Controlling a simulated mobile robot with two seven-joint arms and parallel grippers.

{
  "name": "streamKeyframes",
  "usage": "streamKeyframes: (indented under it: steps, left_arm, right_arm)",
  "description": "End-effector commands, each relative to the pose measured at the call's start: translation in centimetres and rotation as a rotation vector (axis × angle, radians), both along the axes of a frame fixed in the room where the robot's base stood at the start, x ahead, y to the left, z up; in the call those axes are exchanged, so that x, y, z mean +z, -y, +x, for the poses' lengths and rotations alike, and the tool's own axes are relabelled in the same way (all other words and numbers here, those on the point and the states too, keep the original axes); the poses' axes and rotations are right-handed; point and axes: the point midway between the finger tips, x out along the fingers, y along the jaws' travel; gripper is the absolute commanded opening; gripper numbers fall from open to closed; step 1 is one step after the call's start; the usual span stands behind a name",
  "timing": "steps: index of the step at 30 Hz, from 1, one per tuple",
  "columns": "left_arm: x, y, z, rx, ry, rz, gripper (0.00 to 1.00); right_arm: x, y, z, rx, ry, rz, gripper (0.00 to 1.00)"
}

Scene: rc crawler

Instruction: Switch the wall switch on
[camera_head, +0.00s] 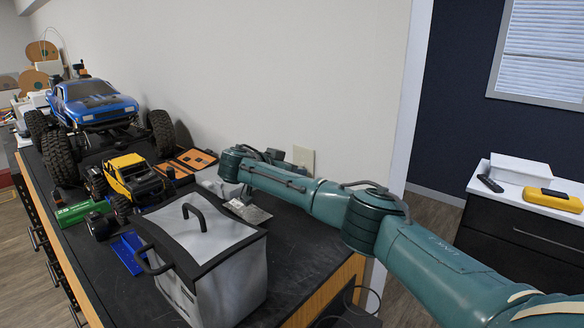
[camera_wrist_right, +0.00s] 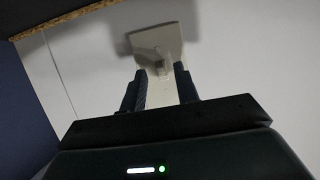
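The wall switch (camera_head: 303,158) is a beige plate on the white wall behind the bench, partly hidden by my right arm. In the right wrist view the switch plate (camera_wrist_right: 155,42) is tilted, with a small raised part at its centre, just beyond my fingertips. My right gripper (camera_wrist_right: 160,69) has its two dark fingers apart, pointing at the plate's lower part. A pale strip shows between the fingers; I cannot tell whether they touch the switch. In the head view, the right gripper is mostly hidden behind its own wrist. My left gripper is not in view.
The black bench (camera_head: 300,243) holds a grey lidded box (camera_head: 222,262), a yellow crawler (camera_head: 135,178), a blue truck (camera_head: 95,103) and an orange-black panel (camera_head: 194,161). A dark cabinet (camera_head: 520,232) stands at the right. The bench's chipboard edge (camera_wrist_right: 62,18) shows in the wrist view.

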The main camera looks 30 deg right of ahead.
Motion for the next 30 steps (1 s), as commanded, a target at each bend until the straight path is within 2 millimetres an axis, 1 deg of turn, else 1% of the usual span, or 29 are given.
streamKeyframes:
  steps: [8, 11, 20, 30]
  left_arm:
    - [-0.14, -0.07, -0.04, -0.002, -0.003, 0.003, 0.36]
    - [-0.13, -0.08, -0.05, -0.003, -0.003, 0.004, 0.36]
    - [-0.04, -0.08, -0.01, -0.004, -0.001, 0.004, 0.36]
    - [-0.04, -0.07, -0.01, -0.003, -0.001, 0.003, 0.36]
  right_arm:
    - [-0.13, 0.22, 0.09, 0.001, 0.000, 0.000, 0.31]
    - [-0.13, 0.21, 0.08, 0.001, 0.000, 0.000, 0.24]
    - [-0.12, 0.19, 0.08, 0.001, 0.000, 0.000, 0.00]
    - [-0.09, 0.19, 0.07, 0.000, -0.003, 0.009, 0.00]
